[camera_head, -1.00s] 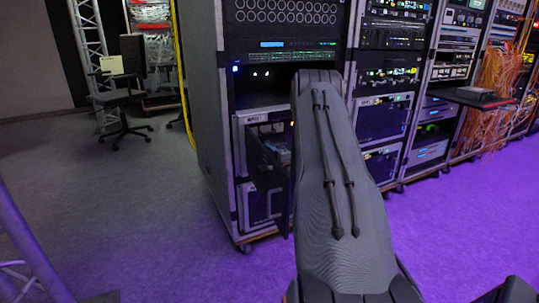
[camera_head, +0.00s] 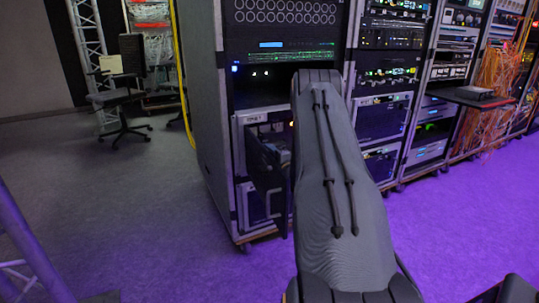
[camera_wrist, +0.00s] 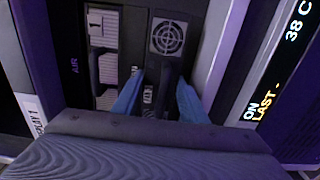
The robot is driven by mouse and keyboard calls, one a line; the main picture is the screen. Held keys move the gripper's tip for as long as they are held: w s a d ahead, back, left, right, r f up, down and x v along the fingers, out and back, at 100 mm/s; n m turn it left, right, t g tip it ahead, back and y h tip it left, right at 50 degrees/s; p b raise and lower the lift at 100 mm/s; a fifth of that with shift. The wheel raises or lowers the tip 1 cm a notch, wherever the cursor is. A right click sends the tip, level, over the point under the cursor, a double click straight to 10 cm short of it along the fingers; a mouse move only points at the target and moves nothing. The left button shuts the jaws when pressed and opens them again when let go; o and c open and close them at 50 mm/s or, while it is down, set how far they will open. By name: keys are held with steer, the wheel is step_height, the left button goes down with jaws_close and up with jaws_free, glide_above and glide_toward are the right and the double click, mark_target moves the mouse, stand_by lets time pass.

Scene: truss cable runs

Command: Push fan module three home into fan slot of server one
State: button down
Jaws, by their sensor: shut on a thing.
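In the wrist view, a dark fan module (camera_wrist: 168,37) with a round grille on its face sits in a narrow bay. My gripper (camera_wrist: 158,98) has blue fingertips on both sides of a dark handle-like part below the grille and is shut on it. How deep the module sits in the fan slot cannot be told. Server one appears to be the opened unit (camera_head: 252,132) low in the left rack in the head view.
In the wrist view, a pale module (camera_wrist: 103,25) is left of the fan module, beside a dark wall marked AIR (camera_wrist: 74,66). A lit display (camera_wrist: 285,65) is on the right. In the head view, a dark panel (camera_head: 266,185) juts from the rack.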

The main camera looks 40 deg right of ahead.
steer(key=shift+w+r, duration=0.1)
steer(key=shift+w, duration=0.15)
steer(key=shift+w+d, duration=0.1)
steer(key=shift+s, duration=0.35)
stand_by(0.8)
steer(key=shift+w, duration=0.3)
steer(key=shift+s+p, duration=0.35)
steer(key=shift+s, duration=0.05)
stand_by(0.6)
steer(key=shift+w, duration=0.1)
